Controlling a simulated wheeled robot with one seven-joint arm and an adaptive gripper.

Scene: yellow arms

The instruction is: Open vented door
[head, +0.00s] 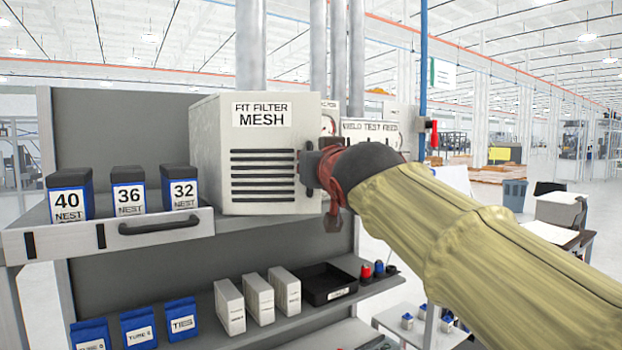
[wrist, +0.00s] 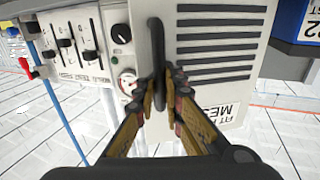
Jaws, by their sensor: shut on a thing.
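The vented door (head: 262,140) is the pale front of a box labelled "FIT FILTER MESH", with several dark horizontal slots. It looks flush with the box in the head view. In the wrist view the vented door (wrist: 212,85) appears turned, its label upside down. A dark bar handle (wrist: 156,38) stands along the door's edge. My gripper (head: 318,168) is at the door's right edge in the head view, where my arm partly hides it. In the wrist view my gripper (wrist: 160,82) has its two fingers closed around the handle.
Bins marked 40 (head: 70,194), 36 (head: 128,191) and 32 (head: 180,188) stand left of the box above a drawer (head: 110,236). A control panel with sliders (wrist: 80,45) is beside the door. A lower shelf holds white boxes and a black tray (head: 327,284).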

